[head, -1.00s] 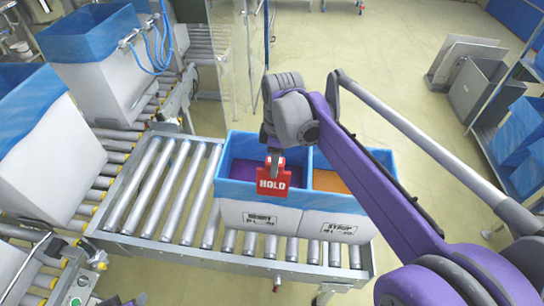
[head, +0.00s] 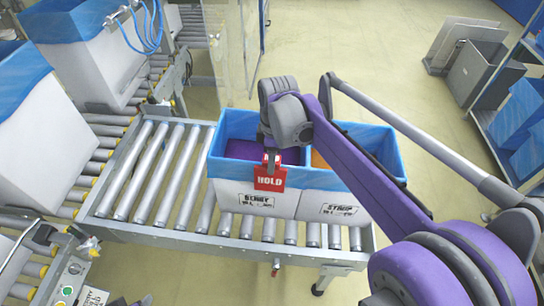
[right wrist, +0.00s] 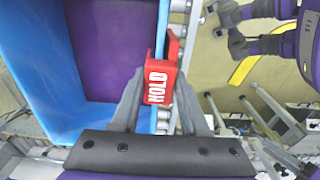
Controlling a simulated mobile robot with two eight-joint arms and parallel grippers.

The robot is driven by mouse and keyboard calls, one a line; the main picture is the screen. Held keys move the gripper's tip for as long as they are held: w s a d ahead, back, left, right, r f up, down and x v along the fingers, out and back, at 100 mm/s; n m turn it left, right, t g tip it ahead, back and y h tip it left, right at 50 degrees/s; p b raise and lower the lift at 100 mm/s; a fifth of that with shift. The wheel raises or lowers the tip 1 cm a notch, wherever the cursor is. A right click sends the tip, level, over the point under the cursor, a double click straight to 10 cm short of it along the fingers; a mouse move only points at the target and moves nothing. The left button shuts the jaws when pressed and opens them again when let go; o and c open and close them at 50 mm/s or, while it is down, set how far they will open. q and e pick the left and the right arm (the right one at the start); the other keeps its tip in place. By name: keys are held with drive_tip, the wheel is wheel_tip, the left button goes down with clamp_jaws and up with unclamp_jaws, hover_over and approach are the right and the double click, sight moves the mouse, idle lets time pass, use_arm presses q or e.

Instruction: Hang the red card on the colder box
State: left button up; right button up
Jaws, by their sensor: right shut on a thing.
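The red card, marked HOLD (head: 269,178), is in my right gripper (head: 271,160). It hangs at the front rim of the left box (head: 240,197), which has a blue liner and purple contents. In the right wrist view my right gripper (right wrist: 157,105) is shut on the red card (right wrist: 157,84) right at the rim; I cannot tell if the card is hooked over it. The right box (head: 335,206) has orange contents and stands against the left box. Both front labels show dark print, too small to read fully. Only dark tips of my left gripper (head: 128,301) show at the bottom edge.
Both boxes stand on a roller conveyor (head: 165,180) with bare rollers to their left. Other lined boxes (head: 90,70) stand on conveyors at the left. A grey bin (head: 474,75) and a rack are at the right. The floor behind the boxes is clear.

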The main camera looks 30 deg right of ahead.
drive_tip(key=shift+f, duration=0.1)
drive_tip(key=o, duration=1.1)
drive_tip(key=r, duration=0.5)
drive_tip(key=r+p, duration=0.1)
drive_tip(key=r, duration=0.4)
drive_tip(key=shift+s+d+r, duration=0.2)
drive_tip(key=shift+r, duration=0.2)
drive_tip(key=shift+a+f, duration=0.1)
